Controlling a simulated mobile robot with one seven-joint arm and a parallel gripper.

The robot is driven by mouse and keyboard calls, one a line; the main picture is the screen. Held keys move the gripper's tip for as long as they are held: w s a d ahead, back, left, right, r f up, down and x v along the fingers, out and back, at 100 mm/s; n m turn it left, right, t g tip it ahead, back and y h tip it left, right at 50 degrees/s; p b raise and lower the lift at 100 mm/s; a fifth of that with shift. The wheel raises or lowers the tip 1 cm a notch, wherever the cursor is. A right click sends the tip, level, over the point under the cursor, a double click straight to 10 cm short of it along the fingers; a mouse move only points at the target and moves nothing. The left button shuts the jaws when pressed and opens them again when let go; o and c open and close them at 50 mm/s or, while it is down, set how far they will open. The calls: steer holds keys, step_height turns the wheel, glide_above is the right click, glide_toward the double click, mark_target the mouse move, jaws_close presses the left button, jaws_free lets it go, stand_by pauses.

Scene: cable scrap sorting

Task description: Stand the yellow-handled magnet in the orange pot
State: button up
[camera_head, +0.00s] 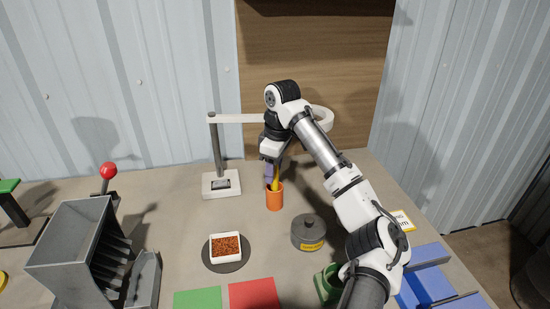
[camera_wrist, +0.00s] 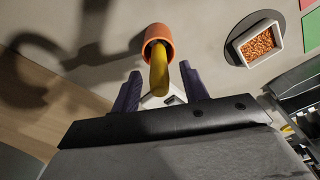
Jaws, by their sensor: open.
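The orange pot (camera_head: 275,199) stands upright on the bench, right of the grey post, and it also shows in the wrist view (camera_wrist: 156,33). The yellow-handled magnet (camera_head: 276,181) stands in the pot with its yellow handle sticking up out of the mouth; the handle shows in the wrist view (camera_wrist: 159,75). Its lower end is hidden inside the pot. My gripper (camera_head: 270,174) is just above the pot. In the wrist view its two dark fingers (camera_wrist: 158,85) are spread apart on either side of the handle, with gaps visible on both sides.
A white dish of copper-coloured granules (camera_head: 225,246) sits on a dark round plate. A grey lidded tin (camera_head: 309,234) stands to the right of it. A lamp post (camera_head: 217,150) with an overhead arm stands close left of my gripper. A grey machine (camera_head: 85,250) is at left.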

step_height(320, 180, up, 14)
steer(key=d, duration=0.1)
steer(key=shift+s+d+f, duration=0.15)
steer(key=shift+s+f, duration=0.05)
steer(key=shift+s, duration=0.05)
stand_by(0.8)
